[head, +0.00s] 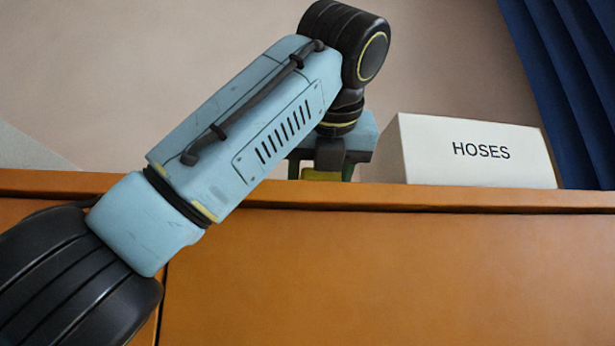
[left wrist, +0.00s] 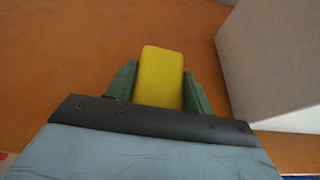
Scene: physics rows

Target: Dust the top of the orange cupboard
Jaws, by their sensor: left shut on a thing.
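The orange cupboard (head: 400,270) fills the lower part of the head view, and its top (left wrist: 80,55) shows in the left wrist view. My left gripper (left wrist: 160,85) has green fingers shut on a yellow block-like thing (left wrist: 162,75), perhaps a sponge or duster. In the head view my left arm reaches up from the lower left, and the gripper (head: 320,173) points down behind the cupboard's front top edge. A bit of the yellow thing (head: 320,175) shows there. Whether it touches the top cannot be told. My right gripper is in neither view.
A white box (head: 475,155) labelled HOSES stands on the cupboard top, just right of my left gripper. It also shows as a grey-white block in the left wrist view (left wrist: 270,55). A dark blue curtain (head: 570,80) hangs at the right. The top left of the gripper looks clear.

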